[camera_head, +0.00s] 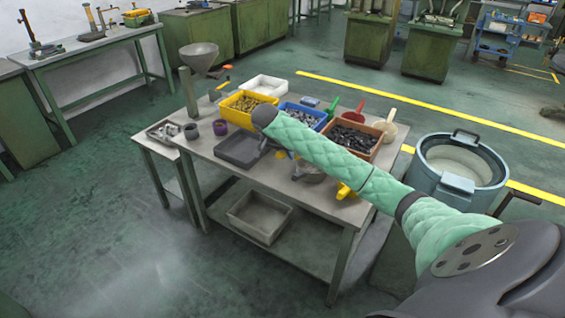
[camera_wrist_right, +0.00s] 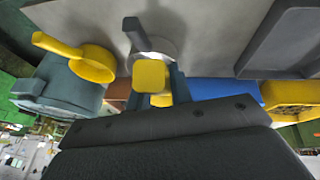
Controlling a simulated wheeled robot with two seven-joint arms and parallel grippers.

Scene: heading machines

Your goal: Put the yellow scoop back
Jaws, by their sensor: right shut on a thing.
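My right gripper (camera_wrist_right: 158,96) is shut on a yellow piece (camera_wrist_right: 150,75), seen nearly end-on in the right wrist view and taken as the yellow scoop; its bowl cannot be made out. In the head view my green-sleeved right forearm crosses the table and largely hides this gripper. A second yellow scoop-like piece (camera_wrist_right: 92,63) with a round bowl and a handle shows at left in the wrist view; a yellow piece also shows at the table's front right (camera_head: 345,190). My left gripper is not in view.
A metal scoop with a dark handle (camera_wrist_right: 137,36) is beside my gripper. Bins in yellow (camera_head: 240,117), blue (camera_head: 317,113) and brown (camera_head: 371,146) line the table's back. Red (camera_head: 354,115) and cream (camera_head: 387,126) scoops stand there. A grey tray (camera_head: 241,150) lies left; a blue barrel (camera_head: 458,190) stands right.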

